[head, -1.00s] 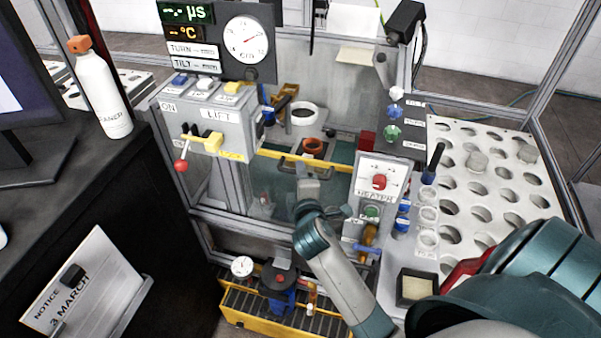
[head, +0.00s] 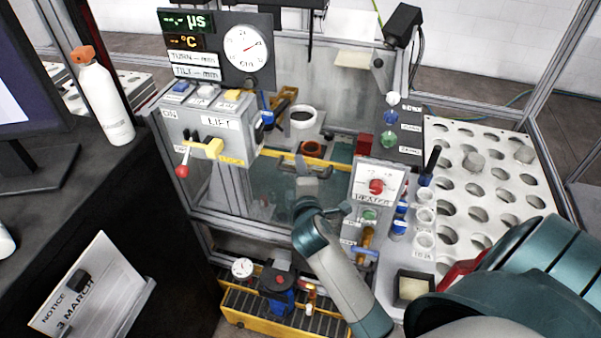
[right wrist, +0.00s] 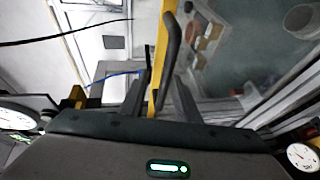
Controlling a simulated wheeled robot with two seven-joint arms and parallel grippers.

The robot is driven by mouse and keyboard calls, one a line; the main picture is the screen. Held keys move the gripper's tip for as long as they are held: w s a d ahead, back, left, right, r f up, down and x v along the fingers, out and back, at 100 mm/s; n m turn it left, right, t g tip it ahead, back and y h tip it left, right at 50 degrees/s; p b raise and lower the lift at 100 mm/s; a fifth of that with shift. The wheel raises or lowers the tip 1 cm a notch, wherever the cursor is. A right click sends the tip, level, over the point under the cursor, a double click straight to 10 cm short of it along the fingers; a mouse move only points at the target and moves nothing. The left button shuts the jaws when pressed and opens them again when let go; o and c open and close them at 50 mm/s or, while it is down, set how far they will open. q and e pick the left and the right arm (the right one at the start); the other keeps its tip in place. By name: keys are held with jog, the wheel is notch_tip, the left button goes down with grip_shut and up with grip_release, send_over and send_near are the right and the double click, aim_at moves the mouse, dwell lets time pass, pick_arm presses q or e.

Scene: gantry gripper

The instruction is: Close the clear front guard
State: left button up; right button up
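The clear front guard (head: 265,190) is a see-through panel at the front of the machine, with a yellow bar (head: 281,156) along its upper edge. The yellow bar runs up the middle of the right wrist view (right wrist: 161,50), beside a dark curved handle (right wrist: 171,42). My right gripper (head: 307,186) is at the guard's front, just below the bar. In the right wrist view my right gripper's fingers (right wrist: 160,95) stand apart, with the bar and handle between them. Whether a finger touches the handle is unclear. My left gripper is not in view.
The lift control box (head: 210,130) stands left of the guard, the heater panel (head: 378,185) to its right. A holed white rack (head: 500,205) is farther right. Below is a yellow-edged tray (head: 262,318) with a blue device. A bottle (head: 103,100) stands on the dark desk at left.

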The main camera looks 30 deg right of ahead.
jog(key=shift+s, duration=0.1)
jog(key=shift+s+a, duration=0.15)
jog(key=shift+s, duration=0.05)
jog(key=b+v, duration=0.3)
jog(key=v, duration=1.3)
jog(key=shift+s+b, duration=0.35)
jog(key=shift+s, duration=0.05)
jog(key=shift+r, duration=0.1)
